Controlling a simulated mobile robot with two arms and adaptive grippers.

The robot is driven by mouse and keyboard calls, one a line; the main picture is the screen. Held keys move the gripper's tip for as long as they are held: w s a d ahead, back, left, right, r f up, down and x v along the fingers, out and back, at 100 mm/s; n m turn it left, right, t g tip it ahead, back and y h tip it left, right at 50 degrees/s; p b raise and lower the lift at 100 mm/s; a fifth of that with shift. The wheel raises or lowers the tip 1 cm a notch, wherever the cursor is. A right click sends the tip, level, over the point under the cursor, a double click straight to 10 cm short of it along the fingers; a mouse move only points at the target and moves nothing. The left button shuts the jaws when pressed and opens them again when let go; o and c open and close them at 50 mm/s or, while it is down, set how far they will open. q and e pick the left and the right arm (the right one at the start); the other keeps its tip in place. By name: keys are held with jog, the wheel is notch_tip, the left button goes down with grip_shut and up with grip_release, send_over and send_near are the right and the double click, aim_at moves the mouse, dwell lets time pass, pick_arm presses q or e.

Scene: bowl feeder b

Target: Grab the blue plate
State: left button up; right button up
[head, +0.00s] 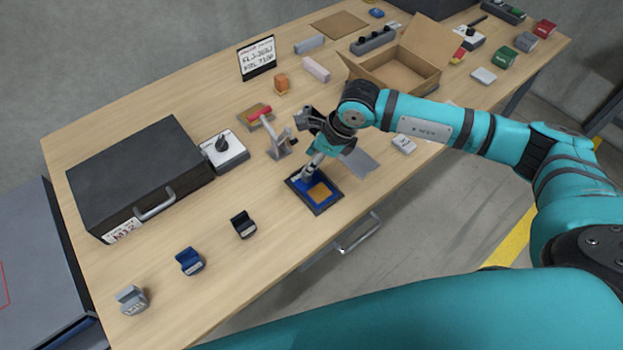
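The blue plate (327,203), a dark blue square with a tan square in its middle, lies flat near the front edge of the wooden table in the head view. My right gripper (311,170) is just above its back edge, pointing down. A small grey part stands between the gripper and the plate; I cannot tell whether it is a fingertip or belongs to the plate. Whether the fingers touch the plate, and how far they are apart, is unclear. My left gripper is not in view.
A black case (125,170) stands at the left, with a white block with a black knob (222,152) beside it. An open cardboard box (400,72) stands behind my arm. Small clips line the front left.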

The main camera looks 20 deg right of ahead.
aim_at(314, 184)
jog(key=x, duration=0.1)
jog(key=p+x, duration=0.1)
jog(key=x, duration=0.1)
jog(key=p+x, duration=0.1)
jog(key=x, duration=0.1)
jog(key=shift+s+d+f, duration=0.1)
jog(key=shift+s+f, duration=0.15)
jog(key=shift+f, duration=0.05)
jog(key=shift+w+f, duration=0.1)
jog(key=shift+f, duration=0.15)
grip_shut()
